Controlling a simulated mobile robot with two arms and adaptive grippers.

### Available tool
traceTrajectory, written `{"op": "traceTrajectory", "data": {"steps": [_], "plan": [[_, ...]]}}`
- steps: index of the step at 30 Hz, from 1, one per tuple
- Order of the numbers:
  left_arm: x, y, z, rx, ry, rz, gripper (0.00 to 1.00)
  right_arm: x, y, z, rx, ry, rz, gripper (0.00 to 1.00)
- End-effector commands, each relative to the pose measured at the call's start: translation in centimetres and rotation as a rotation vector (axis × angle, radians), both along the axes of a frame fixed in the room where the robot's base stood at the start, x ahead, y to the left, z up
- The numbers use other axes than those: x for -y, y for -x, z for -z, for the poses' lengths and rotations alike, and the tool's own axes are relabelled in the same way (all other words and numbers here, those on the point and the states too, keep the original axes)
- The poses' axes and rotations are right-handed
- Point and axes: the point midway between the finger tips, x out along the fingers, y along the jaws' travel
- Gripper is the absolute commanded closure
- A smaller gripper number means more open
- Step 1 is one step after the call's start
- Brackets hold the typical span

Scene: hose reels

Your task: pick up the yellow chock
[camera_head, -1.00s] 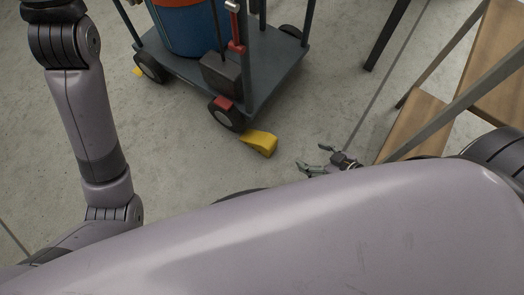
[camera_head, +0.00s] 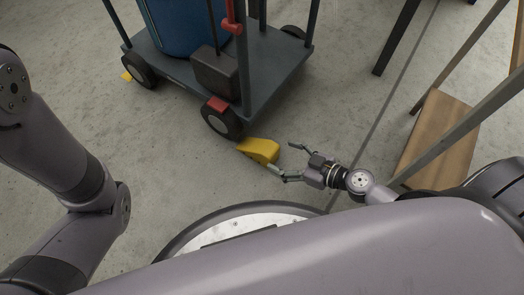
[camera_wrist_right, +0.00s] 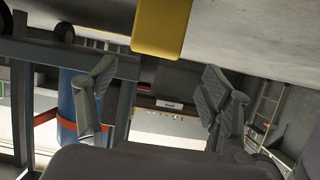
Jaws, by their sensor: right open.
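The yellow chock (camera_head: 259,150) is a wedge on the concrete floor, just in front of the cart's near wheel (camera_head: 221,120). My right gripper (camera_head: 281,161) is open and empty, with its fingers pointing left toward the chock's right end. In the head view the lower finger's tip appears very near the chock; I cannot tell whether they touch. In the right wrist view the chock (camera_wrist_right: 162,27) is at the top centre, beyond and between the two spread fingers (camera_wrist_right: 155,92). My left arm shows at the left of the head view, but its gripper is out of the picture.
The grey cart (camera_head: 262,88) carries a blue drum (camera_head: 187,27) and a dark box (camera_head: 214,72). Another yellow chock (camera_head: 127,76) lies by its far-left wheel. A wooden shelf unit (camera_head: 436,137) stands at the right. The floor left of the chock is clear.

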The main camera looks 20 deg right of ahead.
Motion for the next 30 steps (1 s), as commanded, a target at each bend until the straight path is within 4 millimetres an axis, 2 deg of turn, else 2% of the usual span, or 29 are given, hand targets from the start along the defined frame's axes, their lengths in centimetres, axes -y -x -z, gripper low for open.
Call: {"op": "traceTrajectory", "data": {"steps": [1, 6, 14, 21, 30], "plan": [[0.0, 0.0, -0.1, -0.001, 0.0, 0.0, 0.6, -0.5, -0.8, 0.3, 0.003, 0.001, 0.0, 0.27], [0.0, 0.0, -0.2, -0.001, 0.0, 0.0, 0.6, -2.0, -2.7, 1.3, 0.001, 0.0, 0.001, 0.27], [0.0, 0.0, 0.1, 0.0, -0.001, 0.0, 0.6, -2.8, -3.9, 2.3, -0.001, 0.0, 0.001, 0.27], [0.0, 0.0, 0.8, 0.0, -0.001, 0.0, 0.6, -4.0, -6.5, 4.0, 0.001, 0.0, 0.001, 0.27], [0.0, 0.0, 0.8, -0.001, -0.001, -0.001, 0.6, -4.8, -7.4, 4.5, -0.001, -0.001, 0.001, 0.27]]}}
